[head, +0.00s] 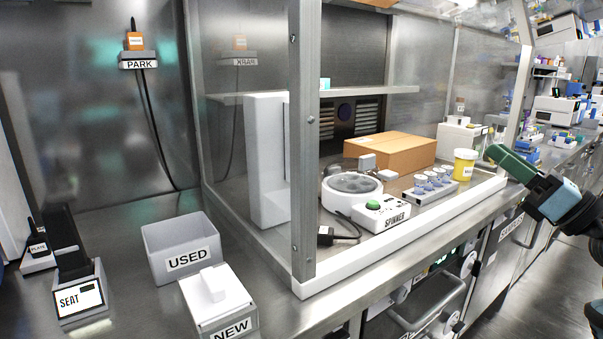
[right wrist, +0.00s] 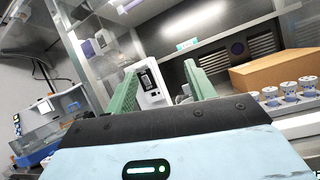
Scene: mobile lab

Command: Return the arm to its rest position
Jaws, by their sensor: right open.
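My right gripper (head: 497,155) reaches in from the right edge of the head view, its green fingers pointing left over the front right end of the open cabinet. In the right wrist view its two green fingers (right wrist: 162,82) stand wide apart with nothing between them. A white device with a dark panel (right wrist: 153,84) shows behind the gap, clear of the fingers. In the head view the gripper appears just right of a yellow container (head: 465,165); I cannot tell the exact distance. My left gripper is in neither view.
Inside the cabinet are a cardboard box (head: 392,150), a round white spinner (head: 352,188), its SPINNER box (head: 381,214) and a rack of vials (head: 434,189). A metal post (head: 304,150) stands at the front. USED (head: 181,246) and NEW (head: 216,302) bins sit left.

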